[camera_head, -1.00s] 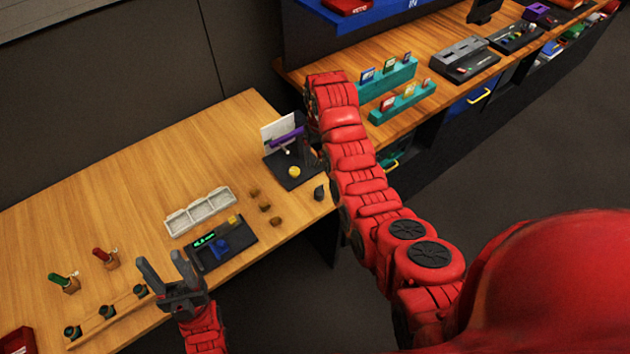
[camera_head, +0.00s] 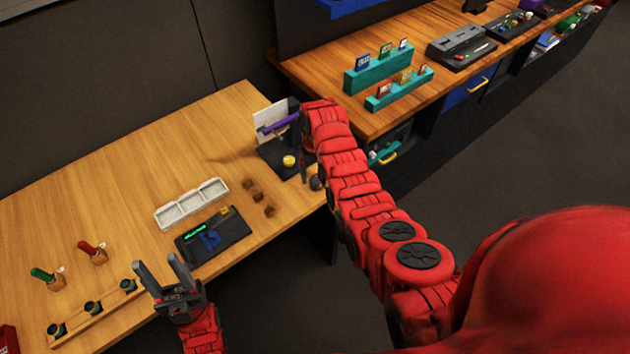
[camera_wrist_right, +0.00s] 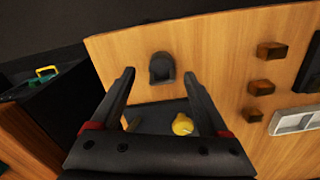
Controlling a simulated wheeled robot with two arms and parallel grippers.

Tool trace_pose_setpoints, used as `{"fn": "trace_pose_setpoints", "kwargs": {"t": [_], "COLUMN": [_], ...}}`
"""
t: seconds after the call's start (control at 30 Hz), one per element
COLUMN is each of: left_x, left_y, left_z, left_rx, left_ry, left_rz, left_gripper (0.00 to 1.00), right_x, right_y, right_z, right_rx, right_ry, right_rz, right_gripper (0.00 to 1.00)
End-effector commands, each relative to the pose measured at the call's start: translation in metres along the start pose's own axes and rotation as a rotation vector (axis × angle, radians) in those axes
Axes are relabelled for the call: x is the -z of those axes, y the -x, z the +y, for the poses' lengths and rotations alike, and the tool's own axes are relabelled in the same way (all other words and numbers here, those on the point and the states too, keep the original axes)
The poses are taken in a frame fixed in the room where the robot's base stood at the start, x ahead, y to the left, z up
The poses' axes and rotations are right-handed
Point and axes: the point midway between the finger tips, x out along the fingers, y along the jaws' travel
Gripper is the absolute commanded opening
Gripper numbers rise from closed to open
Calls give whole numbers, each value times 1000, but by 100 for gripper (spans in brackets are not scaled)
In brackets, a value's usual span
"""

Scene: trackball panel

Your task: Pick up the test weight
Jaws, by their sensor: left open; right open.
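The test weight looks to be the small dark grey piece (camera_head: 316,182) near the right edge of the wooden table. In the right wrist view it stands as a dark knob-like shape (camera_wrist_right: 162,68) on the wood, beyond the black panel. My right gripper (camera_wrist_right: 159,74) is open and empty. Its two fingertips frame the weight in that view, with no contact to be seen. In the head view the arm hides most of this gripper. My left gripper (camera_head: 157,262) is open and empty, at the table's front edge by the black console.
The black trackball panel with a yellow ball (camera_head: 289,161) sits beside the weight. Three brown blocks (camera_head: 257,196), a white tray (camera_head: 191,205) and a black console (camera_head: 213,236) are to the left. A second bench with teal card racks (camera_head: 378,69) stands at the right.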

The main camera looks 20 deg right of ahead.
Motion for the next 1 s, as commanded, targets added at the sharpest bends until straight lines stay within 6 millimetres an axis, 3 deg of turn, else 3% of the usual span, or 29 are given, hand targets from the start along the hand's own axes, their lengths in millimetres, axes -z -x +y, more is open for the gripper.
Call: {"fn": "trace_pose_setpoints", "kwargs": {"t": [0.17, 0.33, 0.8, 1.0], "left_x": [2, 2, 2, 2], "left_y": [-13, -11, -11, -11], "left_z": [-1, 0, 0, -1], "left_rx": [0, 0, 0, 0], "left_ry": [0, 0, 0, 0], "left_rz": [0, 0, 0, 0], "left_gripper": [50, 50, 50, 50], "right_x": [-1, 0, 1, 1], "right_y": [-12, -28, -36, -36], "right_z": [-2, -2, -2, -2], "right_rx": [1, 0, 0, 0], "right_ry": [0, 1, 0, 0], "right_rz": [-7, -6, -1, -1], "right_gripper": [78, 78, 78, 42]}}
